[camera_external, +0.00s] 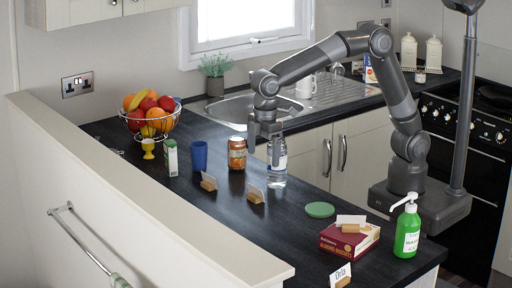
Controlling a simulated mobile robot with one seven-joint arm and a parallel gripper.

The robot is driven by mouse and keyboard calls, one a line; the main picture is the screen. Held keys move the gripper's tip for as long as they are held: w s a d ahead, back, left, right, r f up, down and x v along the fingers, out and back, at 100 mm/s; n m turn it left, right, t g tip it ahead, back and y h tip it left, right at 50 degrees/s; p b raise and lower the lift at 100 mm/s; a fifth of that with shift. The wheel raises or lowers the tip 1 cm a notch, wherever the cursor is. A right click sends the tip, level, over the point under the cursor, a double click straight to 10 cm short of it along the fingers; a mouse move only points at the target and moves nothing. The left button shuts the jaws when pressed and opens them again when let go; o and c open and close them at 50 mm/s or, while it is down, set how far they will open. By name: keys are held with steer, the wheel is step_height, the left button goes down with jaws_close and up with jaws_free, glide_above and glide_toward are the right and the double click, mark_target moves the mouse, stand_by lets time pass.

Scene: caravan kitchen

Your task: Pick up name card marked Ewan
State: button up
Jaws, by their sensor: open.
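Several name cards in small wooden holders are on the dark worktop. One card (342,273) at the front reads "Orla". Another card (351,219) rests with its holder on a red box (347,240). Two more cards, a left one (209,179) and a right one (255,191), stand mid-counter; their writing cannot be read, so I cannot tell which card is marked Ewan. My gripper (264,148) points down, open, above the worktop, behind the two mid-counter cards and close to a clear bottle (277,168). No card is between its fingers.
A jar (237,153), a blue cup (200,156), a green-and-white carton (170,158) and a fruit bowl (150,118) stand behind and left of the cards. A green disc (320,210) and a green pump bottle (407,232) are to the right.

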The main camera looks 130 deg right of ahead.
mark_target(255, 190)
steer(key=shift+w+d+f, duration=0.4)
steer(key=shift+w+f, duration=0.05)
steer(key=shift+f, duration=0.2)
steer(key=shift+w+d+f, duration=0.35)
steer(key=shift+w+f, duration=0.1)
steer(key=shift+f, duration=0.15)
step_height(255, 190, down, 10)
steer(key=shift+d+f, duration=0.15)
steer(key=shift+f, duration=0.05)
steer(key=c, duration=1.1)
